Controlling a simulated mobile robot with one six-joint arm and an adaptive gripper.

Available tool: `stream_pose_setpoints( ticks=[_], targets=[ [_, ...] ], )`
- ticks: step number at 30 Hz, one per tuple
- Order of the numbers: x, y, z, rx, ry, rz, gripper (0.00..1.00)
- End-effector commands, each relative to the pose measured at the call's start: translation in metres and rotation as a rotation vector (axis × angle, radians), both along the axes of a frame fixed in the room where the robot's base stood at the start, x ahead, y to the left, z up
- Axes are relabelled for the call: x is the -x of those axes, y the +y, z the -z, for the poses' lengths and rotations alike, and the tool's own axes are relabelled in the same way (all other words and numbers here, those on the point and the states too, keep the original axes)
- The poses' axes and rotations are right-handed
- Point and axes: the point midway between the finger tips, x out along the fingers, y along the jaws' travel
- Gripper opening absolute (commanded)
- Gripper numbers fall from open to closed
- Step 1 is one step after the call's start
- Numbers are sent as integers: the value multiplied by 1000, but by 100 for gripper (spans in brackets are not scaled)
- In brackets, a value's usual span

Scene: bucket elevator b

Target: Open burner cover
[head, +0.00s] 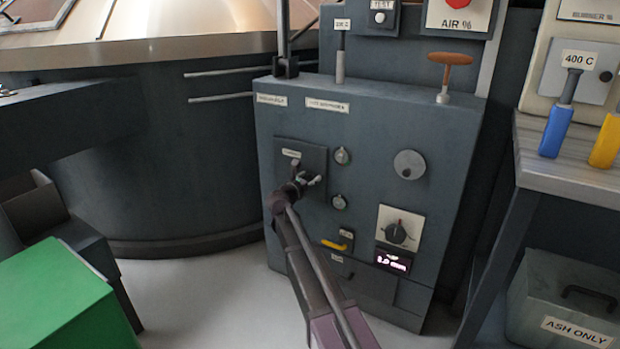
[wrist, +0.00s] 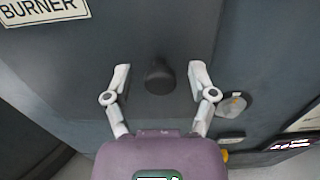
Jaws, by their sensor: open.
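The burner cover (head: 316,156) is a dark square panel, flat against the front of the grey cabinet, with a small label near its top. In the wrist view the "BURNER" label (wrist: 40,11) sits at the top left, and a dark round knob (wrist: 160,77) stands out from the cover (wrist: 150,35). My gripper (head: 308,180) is in front of the cover, hiding its lower part and the knob in the head view. In the wrist view my gripper (wrist: 159,68) is open, one finger each side of the knob, with visible gaps.
Two small round fittings (head: 341,155) and a yellow handle (head: 334,245) sit right of the cover. A dial (head: 397,232) is farther right. A green box (head: 62,302) stands at lower left. A bench (head: 560,172) with blue and yellow handles is at right.

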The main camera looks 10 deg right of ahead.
Motion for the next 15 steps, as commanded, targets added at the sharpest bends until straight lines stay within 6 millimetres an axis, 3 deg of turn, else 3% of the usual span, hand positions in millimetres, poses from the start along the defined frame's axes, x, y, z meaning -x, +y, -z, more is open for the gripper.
stream_pose_setpoints(
  ticks=[10, 15],
  targets=[
    [-1, -1, 0, 0, 0, 0, 70],
    [-1, -1, 0, 0, 0, 0, 20]
  ],
)
